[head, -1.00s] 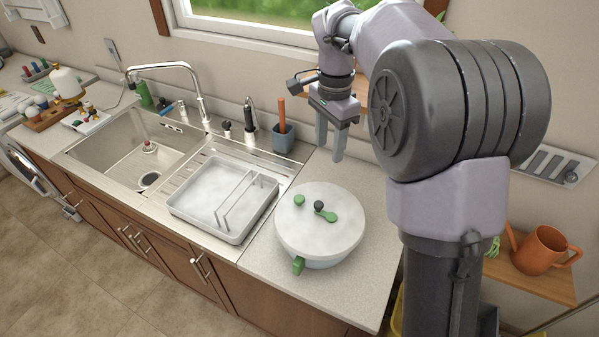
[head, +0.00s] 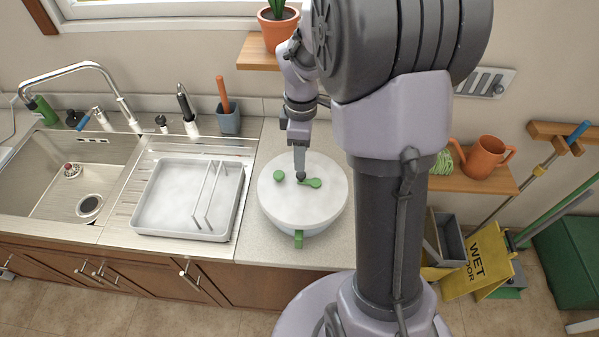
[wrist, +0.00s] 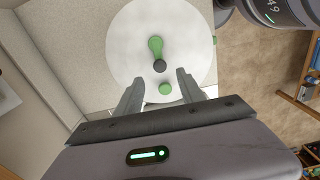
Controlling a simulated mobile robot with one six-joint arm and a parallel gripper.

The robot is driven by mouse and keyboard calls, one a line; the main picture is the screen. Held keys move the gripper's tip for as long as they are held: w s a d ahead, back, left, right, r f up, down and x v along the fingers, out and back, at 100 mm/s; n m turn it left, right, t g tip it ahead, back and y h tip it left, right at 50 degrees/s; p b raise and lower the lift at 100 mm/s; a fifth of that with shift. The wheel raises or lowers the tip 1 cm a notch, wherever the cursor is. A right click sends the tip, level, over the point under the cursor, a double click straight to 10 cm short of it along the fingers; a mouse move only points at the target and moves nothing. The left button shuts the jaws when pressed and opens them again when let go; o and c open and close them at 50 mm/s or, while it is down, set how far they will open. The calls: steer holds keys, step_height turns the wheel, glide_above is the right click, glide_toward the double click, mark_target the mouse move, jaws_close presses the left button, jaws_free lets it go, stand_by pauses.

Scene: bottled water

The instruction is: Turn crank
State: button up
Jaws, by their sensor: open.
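A round white salad-spinner-like bowl with a lid (head: 325,205) stands on the counter; it fills the top middle of the wrist view (wrist: 125,50). My gripper (head: 300,170) is open and points down over the lid. Contact cannot be told.
A grey dish rack tray (head: 160,205) and a sink (head: 60,190) lie left of the bowl. A wooden shelf with a potted plant (head: 280,28) is above. An orange watering can (head: 487,157) sits at right.

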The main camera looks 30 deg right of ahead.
mark_target(301, 174)
step_height(301, 174, down, 7)
steer(key=shift+r+b, duration=0.15)
steer(key=shift+b, duration=0.4)
steer(key=shift+c, duration=0.5)
jaws_close()
